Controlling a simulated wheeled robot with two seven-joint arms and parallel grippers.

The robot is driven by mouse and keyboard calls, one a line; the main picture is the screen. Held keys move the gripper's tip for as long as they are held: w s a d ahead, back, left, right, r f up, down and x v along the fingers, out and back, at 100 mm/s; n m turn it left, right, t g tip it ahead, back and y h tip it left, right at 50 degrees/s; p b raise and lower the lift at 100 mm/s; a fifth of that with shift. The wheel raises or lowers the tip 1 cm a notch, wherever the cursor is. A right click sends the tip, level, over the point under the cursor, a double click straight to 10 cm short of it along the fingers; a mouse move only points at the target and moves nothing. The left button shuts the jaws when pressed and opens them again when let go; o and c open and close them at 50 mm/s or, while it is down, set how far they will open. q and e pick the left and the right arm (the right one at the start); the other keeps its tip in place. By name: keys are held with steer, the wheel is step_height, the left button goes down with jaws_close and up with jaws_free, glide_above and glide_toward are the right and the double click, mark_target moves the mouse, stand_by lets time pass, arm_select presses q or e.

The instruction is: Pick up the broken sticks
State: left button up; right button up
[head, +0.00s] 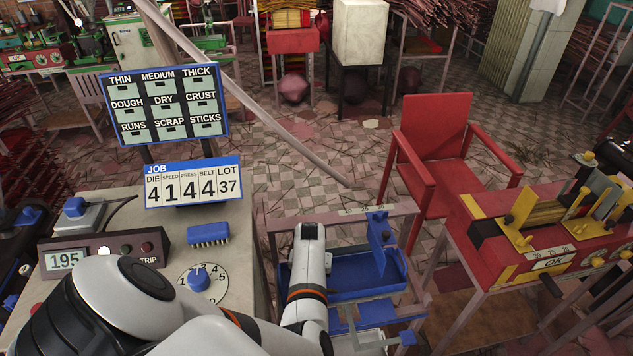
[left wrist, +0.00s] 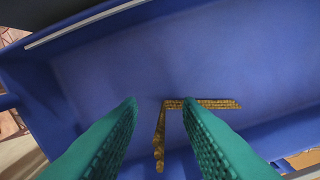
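Two brown, rough-textured broken sticks lie on the floor of a blue tray in the left wrist view. One stick (left wrist: 215,104) lies crosswise, partly behind the right-hand fingertip in the picture. The other stick (left wrist: 160,140) runs toward the bottom, its top end near the first one's left end. My left gripper (left wrist: 160,101) is open, its green fingers on either side of the second stick, with nothing held. Whether the fingertips touch the tray is unclear. In the head view my left arm reaches over the blue tray (head: 345,279); the gripper and sticks are hidden there. My right gripper is not in view.
The tray's blue wall (left wrist: 45,105) rises close to the fingers. A red and yellow machine (head: 553,228) and a red chair (head: 433,145) are to the right. A control bench (head: 230,290) stands left.

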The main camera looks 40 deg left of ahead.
arm_select(q)
jaws_close()
stand_by(0.3)
